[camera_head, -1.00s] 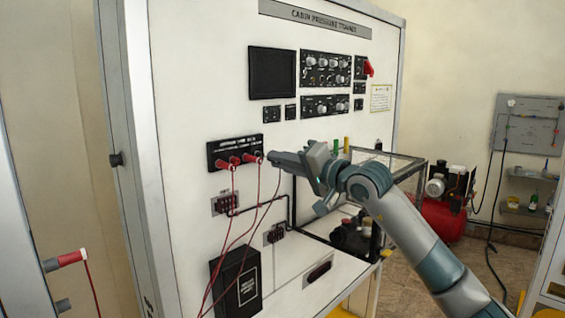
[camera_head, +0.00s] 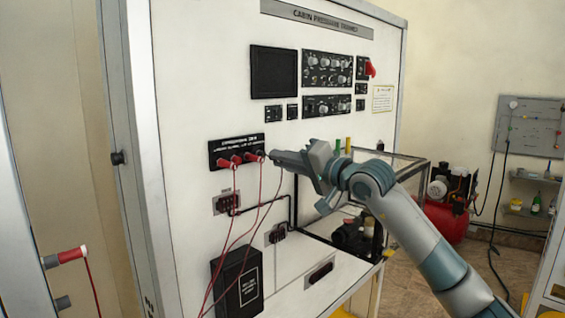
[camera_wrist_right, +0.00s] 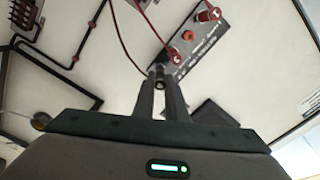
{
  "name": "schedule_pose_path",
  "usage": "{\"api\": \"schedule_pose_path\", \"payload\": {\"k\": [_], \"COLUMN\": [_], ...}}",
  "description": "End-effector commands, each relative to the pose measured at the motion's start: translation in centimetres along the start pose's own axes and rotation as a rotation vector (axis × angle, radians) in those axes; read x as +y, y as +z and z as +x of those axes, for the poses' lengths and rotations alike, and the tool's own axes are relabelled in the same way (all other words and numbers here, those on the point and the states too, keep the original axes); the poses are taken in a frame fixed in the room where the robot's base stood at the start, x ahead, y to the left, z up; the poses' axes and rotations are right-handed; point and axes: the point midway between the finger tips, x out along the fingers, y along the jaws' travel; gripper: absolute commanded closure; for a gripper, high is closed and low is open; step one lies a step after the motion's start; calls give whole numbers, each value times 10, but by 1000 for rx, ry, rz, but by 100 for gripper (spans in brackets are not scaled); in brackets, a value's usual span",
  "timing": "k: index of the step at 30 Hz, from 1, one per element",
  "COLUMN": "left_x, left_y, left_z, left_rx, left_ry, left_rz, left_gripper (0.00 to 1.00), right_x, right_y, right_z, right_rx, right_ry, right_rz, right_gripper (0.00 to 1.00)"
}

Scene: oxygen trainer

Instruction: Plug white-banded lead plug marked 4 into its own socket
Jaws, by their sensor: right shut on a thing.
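The black socket block (camera_head: 236,151) is on the upright white panel, with several red plugs (camera_head: 236,159) along it and red leads hanging down. My right gripper (camera_head: 274,154) is at the block's right end. In the right wrist view its fingers (camera_wrist_right: 160,88) are shut on a small dark plug (camera_wrist_right: 157,69), close to the end of the socket block (camera_wrist_right: 205,42). A thin red lead runs from the held plug. Its band and number cannot be read, and I cannot tell whether its tip is in a socket. My left gripper is not in view.
A black box (camera_head: 237,279) is low on the panel. A clear case (camera_head: 345,222) stands behind my right arm. A red compressor (camera_head: 446,215) stands at right.

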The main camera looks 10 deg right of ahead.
Motion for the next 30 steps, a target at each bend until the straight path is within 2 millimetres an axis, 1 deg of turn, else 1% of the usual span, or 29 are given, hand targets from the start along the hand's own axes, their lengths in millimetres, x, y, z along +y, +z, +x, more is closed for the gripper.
{"api": "schedule_pose_path", "payload": {"k": [14, 30], "left_x": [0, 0], "left_y": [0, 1], "left_z": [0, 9], "left_rx": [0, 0], "left_ry": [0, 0], "left_rz": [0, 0], "left_gripper": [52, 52], "right_x": [0, 0], "right_y": [0, 1], "right_z": [0, 0], "right_rx": [0, 0], "right_ry": [0, 0], "right_rz": [1, 4], "right_gripper": [100, 100]}}
